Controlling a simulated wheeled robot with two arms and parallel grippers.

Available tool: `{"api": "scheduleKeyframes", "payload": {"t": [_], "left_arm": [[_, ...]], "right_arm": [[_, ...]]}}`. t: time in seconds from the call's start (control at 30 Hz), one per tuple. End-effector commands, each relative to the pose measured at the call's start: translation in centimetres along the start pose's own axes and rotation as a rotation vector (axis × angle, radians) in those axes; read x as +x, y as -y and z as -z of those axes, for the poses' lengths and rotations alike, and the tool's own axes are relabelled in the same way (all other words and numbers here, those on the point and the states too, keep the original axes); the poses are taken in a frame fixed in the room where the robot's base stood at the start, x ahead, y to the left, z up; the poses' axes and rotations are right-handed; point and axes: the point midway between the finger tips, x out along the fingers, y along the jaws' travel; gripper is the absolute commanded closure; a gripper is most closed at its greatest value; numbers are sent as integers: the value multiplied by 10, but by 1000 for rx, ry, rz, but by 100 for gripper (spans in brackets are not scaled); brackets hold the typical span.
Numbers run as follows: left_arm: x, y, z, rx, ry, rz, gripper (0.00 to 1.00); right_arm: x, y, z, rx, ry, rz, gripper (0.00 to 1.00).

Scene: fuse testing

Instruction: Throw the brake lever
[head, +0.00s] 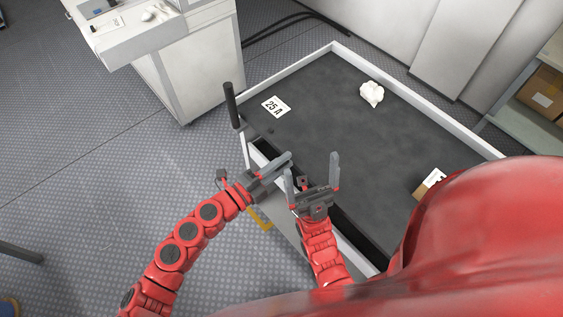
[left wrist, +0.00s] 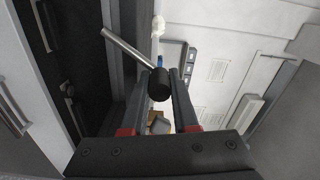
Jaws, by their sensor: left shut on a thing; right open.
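The brake lever shows in the left wrist view as a bare metal rod (left wrist: 128,49) slanting down to a black knob (left wrist: 159,86). My left gripper (left wrist: 165,80) is shut with the knob between its fingertips. In the head view my left gripper (head: 280,165) is at the near left edge of the dark-topped table; the lever cannot be made out there. My right gripper (head: 313,172) is open and empty, just to the right of the left one, over the same edge.
The dark table (head: 340,110) has a white rim and carries a "25 A" card (head: 276,106), a crumpled white item (head: 372,93) and a small box (head: 430,184). A black post (head: 231,105) stands at its left corner. A white cabinet (head: 190,62) is behind left.

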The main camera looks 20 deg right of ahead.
Motion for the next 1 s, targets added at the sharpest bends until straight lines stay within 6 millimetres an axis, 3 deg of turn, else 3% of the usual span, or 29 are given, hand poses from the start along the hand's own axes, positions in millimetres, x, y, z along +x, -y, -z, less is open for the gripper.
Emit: {"api": "scheduleKeyframes", "payload": {"t": [0.23,0.27,0.4,0.87,1.0], "left_arm": [[-1,-4,-2,1,5,-6,100],[-1,-4,-2,0,5,-6,67],[-1,-3,-2,0,4,-4,43],[-1,-1,-1,0,2,-2,43],[-12,-2,-2,1,5,-1,43]], "right_arm": [[-1,0,0,0,0,0,0],[-1,0,0,0,0,0,0],[0,0,0,0,0,0,0],[0,0,0,0,0,0,0],[-3,0,0,0,0,0,0]]}}
